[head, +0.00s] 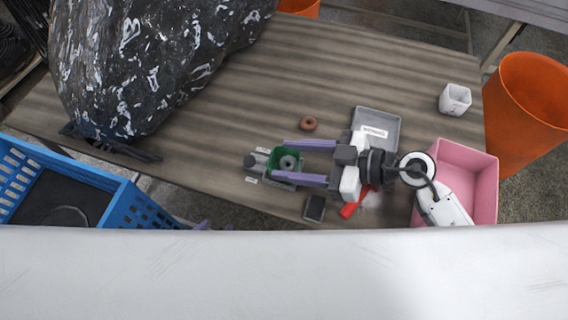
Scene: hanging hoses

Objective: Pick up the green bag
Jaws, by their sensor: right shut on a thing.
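The green bag (274,160) is at the front middle of the wooden table, a small dark green square shape with a grey round thing in its middle. My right gripper (287,162) comes in from the right, with its purple fingers along the far and near sides of the green bag, shut on it. I cannot tell whether the bag touches the table. Only purple tips of my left gripper (208,226) show beside the blue crate; the rest is hidden behind the white surface in front.
A blue crate (148,211) stands at left and a large black bag (165,60) at back left. A grey tray (377,116), brown ring (309,123), red-handled item (349,210) and dark block (315,207) surround my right gripper. A pink bin (485,185) and white cup (455,99) are right.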

